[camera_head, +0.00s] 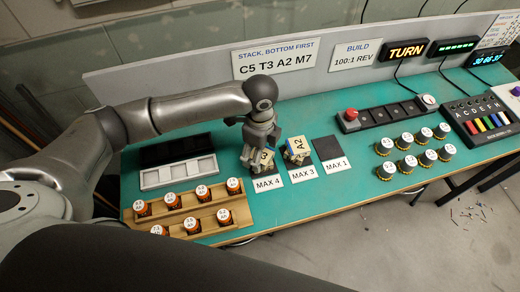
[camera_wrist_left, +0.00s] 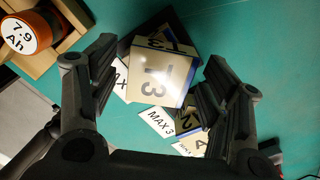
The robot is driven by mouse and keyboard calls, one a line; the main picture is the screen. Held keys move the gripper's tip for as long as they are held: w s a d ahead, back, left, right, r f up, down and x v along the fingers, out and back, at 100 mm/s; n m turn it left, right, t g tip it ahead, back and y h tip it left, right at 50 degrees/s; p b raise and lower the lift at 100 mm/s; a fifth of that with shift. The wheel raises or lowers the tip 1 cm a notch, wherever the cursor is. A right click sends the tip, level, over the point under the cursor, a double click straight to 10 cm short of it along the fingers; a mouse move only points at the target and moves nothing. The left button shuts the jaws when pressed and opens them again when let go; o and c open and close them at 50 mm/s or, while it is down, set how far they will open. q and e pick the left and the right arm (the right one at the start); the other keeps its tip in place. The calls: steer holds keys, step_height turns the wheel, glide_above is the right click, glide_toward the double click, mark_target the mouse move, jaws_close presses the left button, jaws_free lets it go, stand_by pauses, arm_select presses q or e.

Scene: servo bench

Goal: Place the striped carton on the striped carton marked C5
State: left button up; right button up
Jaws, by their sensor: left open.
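A striped carton marked T3 (camera_wrist_left: 160,80) lies between the fingers of my left gripper (camera_wrist_left: 158,62) in the left wrist view. The fingers are open, with gaps at both sides of the carton. In the head view this carton (camera_head: 264,158) shows just under my left gripper (camera_head: 260,142), at the MAX 4 spot. I cannot tell what is directly beneath it, and no C5 marking on a carton is readable. A carton marked A2 (camera_head: 298,147) stands to the right at the MAX 3 spot; it also shows in the left wrist view (camera_wrist_left: 190,131). My right gripper is not in view.
A dark bare pad (camera_head: 327,148) lies at MAX 1. A wooden rack (camera_head: 212,213) with orange-sided jars stands front left, a grey tray (camera_head: 178,172) behind it. A sign (camera_head: 275,60) reads C5 T3 A2 M7, bottom first. Several yellow-black canisters (camera_head: 405,164) stand right.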

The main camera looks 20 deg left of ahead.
arm_select(q)
steer(key=shift+r, duration=0.1)
step_height(320, 180, up, 12)
steer(key=b, duration=0.2)
stand_by(0.3)
stand_by(0.5)
